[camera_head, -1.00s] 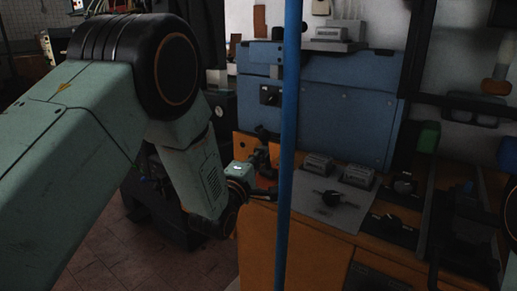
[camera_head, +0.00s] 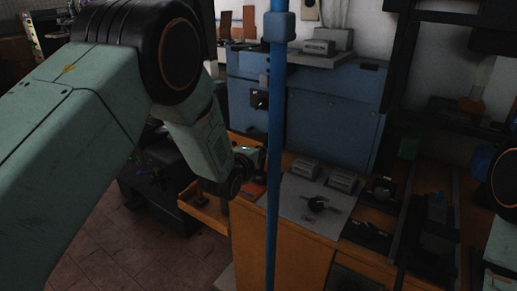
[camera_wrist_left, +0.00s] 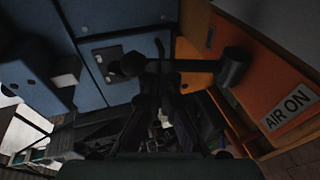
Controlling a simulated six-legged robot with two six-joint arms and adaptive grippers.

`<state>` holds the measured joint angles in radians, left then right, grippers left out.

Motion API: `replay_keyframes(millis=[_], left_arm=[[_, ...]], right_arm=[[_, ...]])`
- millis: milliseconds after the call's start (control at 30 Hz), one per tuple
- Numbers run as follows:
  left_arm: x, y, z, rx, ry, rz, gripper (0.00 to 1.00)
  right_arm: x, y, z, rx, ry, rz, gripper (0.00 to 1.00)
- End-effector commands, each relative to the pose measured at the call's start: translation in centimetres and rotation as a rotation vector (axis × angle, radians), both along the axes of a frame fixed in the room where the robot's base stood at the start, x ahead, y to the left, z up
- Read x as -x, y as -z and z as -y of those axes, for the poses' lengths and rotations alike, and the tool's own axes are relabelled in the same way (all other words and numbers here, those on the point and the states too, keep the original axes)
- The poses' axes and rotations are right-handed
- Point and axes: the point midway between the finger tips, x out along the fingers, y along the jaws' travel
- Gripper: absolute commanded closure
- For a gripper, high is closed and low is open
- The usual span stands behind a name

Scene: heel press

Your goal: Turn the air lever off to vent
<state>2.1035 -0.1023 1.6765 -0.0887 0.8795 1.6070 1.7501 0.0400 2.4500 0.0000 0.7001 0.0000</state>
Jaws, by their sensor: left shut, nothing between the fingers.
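The air lever (camera_wrist_left: 235,68) shows in the left wrist view as a dark bar across the picture, with a thick rounded end at the right and a knob at the left. An orange panel beside it carries a white AIR ON label (camera_wrist_left: 289,109). My left gripper (camera_wrist_left: 160,88) is shut and empty, its dark fingers reaching up to just below the bar; I cannot tell whether they touch it. In the head view my left gripper (camera_head: 250,162) is beside the orange bench, left of the blue pipe, with its fingertips unclear. My right gripper is not in view.
A blue upright pipe (camera_head: 274,130) stands in front of the bench. A blue cabinet (camera_head: 335,115) stands behind. Tiled floor shows at lower left.

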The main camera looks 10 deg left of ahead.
Motion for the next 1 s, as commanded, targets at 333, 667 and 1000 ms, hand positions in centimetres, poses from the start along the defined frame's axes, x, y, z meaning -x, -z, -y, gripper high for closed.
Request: replay_keyframes(millis=[333, 667, 1000], left_arm=[[-0.2, -0.1, 0.1, 0.0, 0.0, 0.002, 1.0], [-0.2, -0.1, 0.1, 0.001, 0.0, 0.005, 1.0], [-0.3, -2.5, 0.1, 0.0, 0.001, 0.009, 1.0]], right_arm=[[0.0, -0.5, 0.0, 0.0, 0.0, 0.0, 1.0], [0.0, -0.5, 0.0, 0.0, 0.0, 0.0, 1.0], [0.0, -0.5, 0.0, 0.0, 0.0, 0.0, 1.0]])
